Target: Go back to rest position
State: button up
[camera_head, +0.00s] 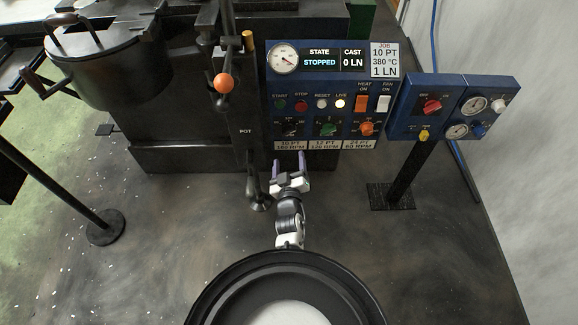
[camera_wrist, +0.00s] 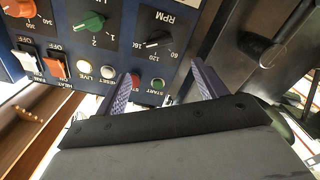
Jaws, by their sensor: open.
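My gripper (camera_head: 289,162) is open and empty, with its two purple fingers apart just below the blue control panel (camera_head: 325,93) in the head view. In the wrist view the gripper (camera_wrist: 163,70) points at the panel, which appears upside down. The fingers straddle the area around the green START button (camera_wrist: 157,85) and red STOP button (camera_wrist: 134,79). I cannot tell whether a fingertip touches the panel. The panel's display (camera_head: 320,57) reads STOPPED and CAST 0 LN. The LIVE lamp (camera_head: 340,103) is lit.
A smaller blue panel (camera_head: 452,105) with gauges stands on a post at the right, near the pale wall (camera_head: 525,140). A dark pot (camera_head: 105,65) and an orange-knobbed lever (camera_head: 223,83) are at the left. The floor between the posts is mostly clear.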

jog(key=shift+s, duration=0.8)
